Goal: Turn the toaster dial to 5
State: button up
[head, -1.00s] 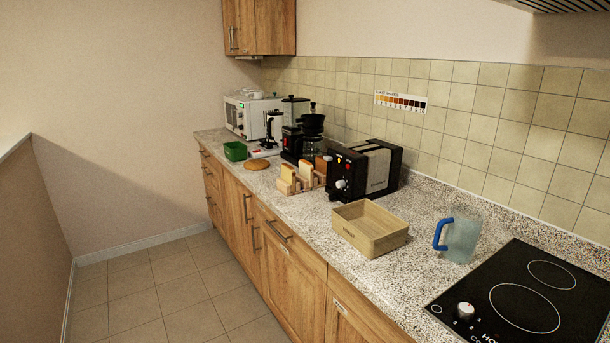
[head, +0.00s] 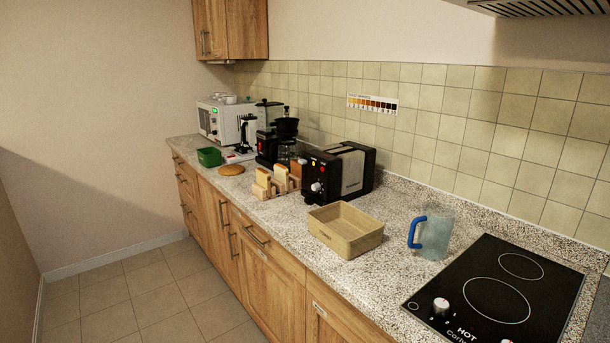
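A black and silver toaster (head: 339,174) stands on the counter against the tiled wall. Its control end faces left and toward the room. A pale round dial (head: 316,187) sits on that end, with small red and yellow marks above it. The dial's setting is too small to read. A toast shade chart (head: 372,103) with a row of pale to dark brown patches hangs on the tiles above the toaster. My gripper is not in view.
A wooden rack with bread slices (head: 275,183) stands just left of the toaster. A wooden box (head: 346,229) stands in front, a blue-handled jug (head: 431,234) and black hob (head: 495,292) to the right. A coffee maker (head: 279,140) is behind. The floor (head: 150,298) is clear.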

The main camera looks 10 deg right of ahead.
aim_at(315, 187)
jog(key=i+j, duration=0.15)
jog(key=i, duration=0.3)
jog(key=i+j, duration=0.15)
jog(key=i, duration=0.3)
jog(key=i+j+z, duration=0.1)
jog(key=i, duration=0.3)
jog(key=i+j, duration=0.25)
jog(key=i, duration=0.2)
